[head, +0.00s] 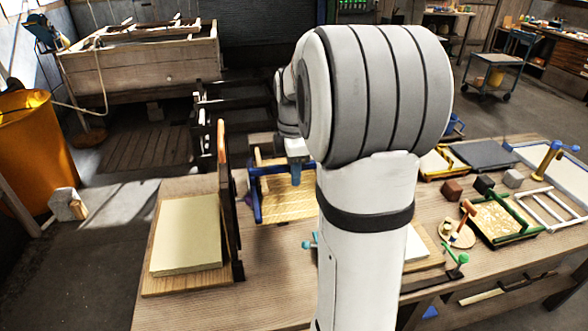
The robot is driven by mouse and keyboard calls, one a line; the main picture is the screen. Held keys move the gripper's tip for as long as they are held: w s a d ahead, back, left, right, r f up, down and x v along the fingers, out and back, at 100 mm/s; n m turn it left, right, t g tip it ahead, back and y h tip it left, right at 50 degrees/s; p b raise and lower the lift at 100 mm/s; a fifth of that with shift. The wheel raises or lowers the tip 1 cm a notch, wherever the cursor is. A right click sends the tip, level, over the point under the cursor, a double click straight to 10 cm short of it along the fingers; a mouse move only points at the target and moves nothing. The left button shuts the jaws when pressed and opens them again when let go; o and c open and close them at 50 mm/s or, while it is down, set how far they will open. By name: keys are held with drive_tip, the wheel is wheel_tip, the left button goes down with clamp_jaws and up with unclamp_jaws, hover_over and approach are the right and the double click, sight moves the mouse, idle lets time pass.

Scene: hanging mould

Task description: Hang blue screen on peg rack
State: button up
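A blue-edged frame with a tan slatted or mesh face (287,208), which looks like the blue screen, is tilted behind the table's far edge or over it. My gripper (296,172) is at its upper middle, touching or just in front of it. The fingers are small and partly hidden, and a blue piece shows at their tips. A dark upright board (232,225) seen nearly edge-on, perhaps the peg rack, stands just left of the screen. Its pegs cannot be made out. My arm hides the screen's right side.
A cream block of sheets on a wooden board (188,275) lies left of the dark board. Right of my arm the table carries a green-edged screen (500,216), a white frame (552,207), a grey slab (484,155) and small tools. A wooden vat (145,62) stands behind.

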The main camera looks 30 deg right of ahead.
drive_tip(key=shift+o, duration=0.5)
wheel_tip(320, 180, up, 8)
drive_tip(key=shift+f+b, duration=0.1)
drive_tip(key=shift+b, duration=0.2)
idle(0.5)
